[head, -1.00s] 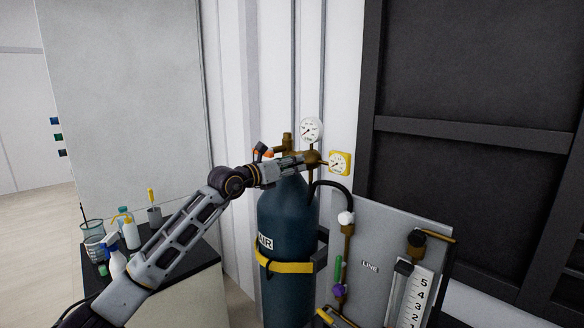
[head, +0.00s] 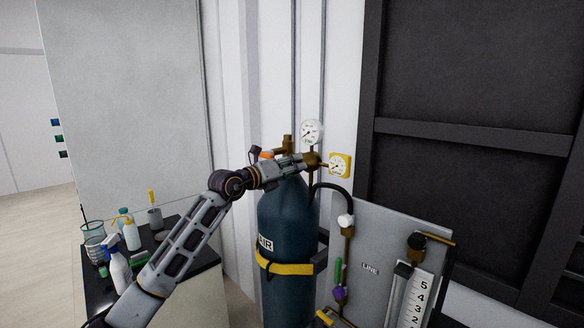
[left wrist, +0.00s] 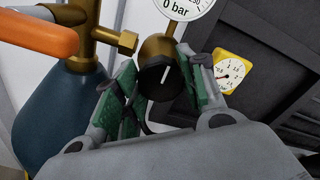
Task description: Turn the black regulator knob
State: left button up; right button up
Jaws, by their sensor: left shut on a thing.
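The black regulator knob (left wrist: 160,78) shows in the left wrist view with a white line on its face, tilted slightly from upright. My left gripper (left wrist: 161,88) is shut on it, with a green-padded finger on either side. In the head view my left gripper (head: 297,163) reaches the brass regulator (head: 312,160) from the left and hides the knob. The regulator sits at the top of the dark blue AIR cylinder (head: 286,222). A round white gauge (head: 311,132) stands above it and a yellow gauge (head: 340,165) to its right. My right gripper is out of view.
An orange valve handle (left wrist: 40,32) is close to the left finger in the wrist view. A LINE panel (head: 371,268) with a flowmeter (head: 416,298) stands at right. A dark bench (head: 190,262) with bottles is at left.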

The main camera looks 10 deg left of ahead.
pick_arm(q)
jog(key=o, duration=1)
jog(key=v, duration=1.2)
jog(key=shift+d, duration=0.1)
dwell(0.4)
